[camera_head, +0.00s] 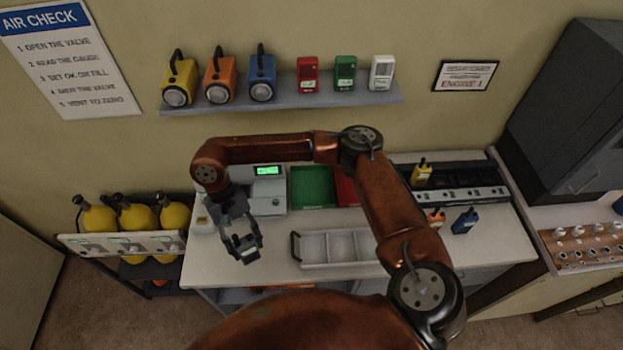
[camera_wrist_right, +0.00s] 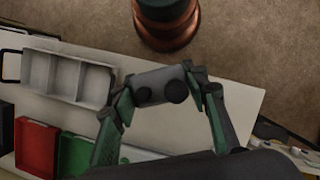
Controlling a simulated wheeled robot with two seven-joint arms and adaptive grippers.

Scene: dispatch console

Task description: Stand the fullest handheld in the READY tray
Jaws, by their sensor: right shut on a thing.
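My right gripper (camera_head: 243,243) is shut on a dark grey handheld (camera_head: 246,254), held over the left front of the counter. In the right wrist view the handheld (camera_wrist_right: 158,86) shows end-on with two round knobs, between the fingers (camera_wrist_right: 160,95). A yellow handheld (camera_head: 422,174) stands in the dark charger rack (camera_head: 460,194) at the right. An orange handheld (camera_head: 437,217) and a blue handheld (camera_head: 466,220) stand in front of it. A green tray (camera_head: 313,187) and a partly hidden red tray (camera_head: 346,191) lie at the back. No READY label is legible. My left gripper is out of view.
A tester with a lit green display (camera_head: 268,171) stands left of the green tray. A grey three-part tray (camera_head: 314,264) lies at the counter's front middle. A small white and yellow thing (camera_head: 203,222) sits at the left edge. Lamps (camera_head: 220,76) stand on the wall shelf.

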